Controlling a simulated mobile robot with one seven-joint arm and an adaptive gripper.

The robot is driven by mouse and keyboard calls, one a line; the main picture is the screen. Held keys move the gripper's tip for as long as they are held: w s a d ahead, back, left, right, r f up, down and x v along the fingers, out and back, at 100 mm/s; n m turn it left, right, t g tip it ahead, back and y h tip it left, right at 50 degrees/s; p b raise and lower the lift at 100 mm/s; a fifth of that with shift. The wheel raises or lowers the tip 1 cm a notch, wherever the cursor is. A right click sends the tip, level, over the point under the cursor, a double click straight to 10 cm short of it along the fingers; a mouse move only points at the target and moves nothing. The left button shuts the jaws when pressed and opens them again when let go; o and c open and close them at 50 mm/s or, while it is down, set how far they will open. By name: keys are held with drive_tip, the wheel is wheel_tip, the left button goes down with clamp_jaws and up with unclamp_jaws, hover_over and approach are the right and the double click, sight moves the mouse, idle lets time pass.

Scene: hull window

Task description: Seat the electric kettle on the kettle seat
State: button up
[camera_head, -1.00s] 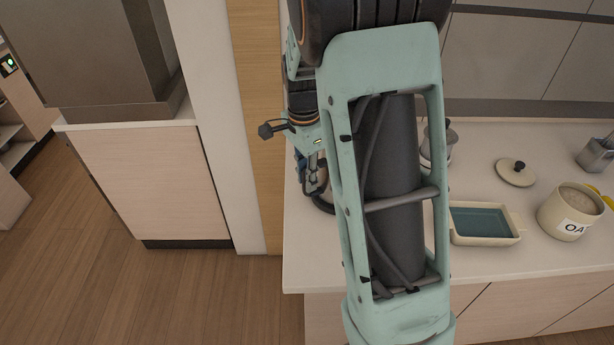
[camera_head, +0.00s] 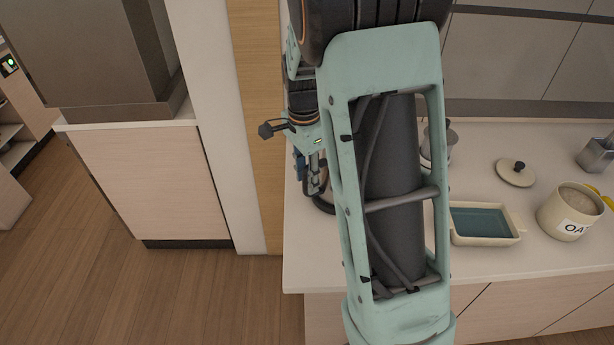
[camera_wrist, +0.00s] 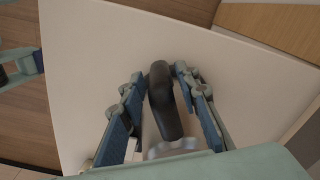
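In the wrist view a dark curved handle (camera_wrist: 164,105), apparently the electric kettle's, stands between the two fingers of my gripper (camera_wrist: 158,76). A pale grey part below the handle is mostly hidden by my wrist. The fingers are spread on either side of the handle, with a narrow gap visible on each side. In the head view my gripper (camera_head: 312,182) is over the counter's left end. A dark curved piece, likely the same handle (camera_head: 324,205), shows beside it. My arm hides the rest there. I cannot make out the kettle seat in either view.
A grey metal vessel (camera_head: 439,146) stands partly behind my arm on the counter (camera_head: 480,143). To the right are a teal-lined baking dish (camera_head: 484,222), a lid with a dark knob (camera_head: 515,172), a labelled cream pot (camera_head: 570,212) and a metal container (camera_head: 597,155).

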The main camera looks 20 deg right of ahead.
sight(307, 169)
drive_tip(key=shift+r+p, duration=1.25)
drive_tip(key=shift+r, duration=0.45)
drive_tip(key=shift+o, duration=0.5)
drive_tip(key=o, duration=0.5)
drive_tip(key=shift+c, duration=0.2)
drive_tip(key=shift+a, duration=0.1)
drive_tip(key=c, duration=0.6)
drive_tip(key=shift+o, duration=0.2)
drive_tip(key=shift+a+r+p, duration=0.1)
drive_tip(key=shift+r+p, duration=1.9)
drive_tip(key=shift+r, duration=1.1)
drive_tip(key=shift+s+r, duration=0.1)
drive_tip(key=shift+r, duration=1.3)
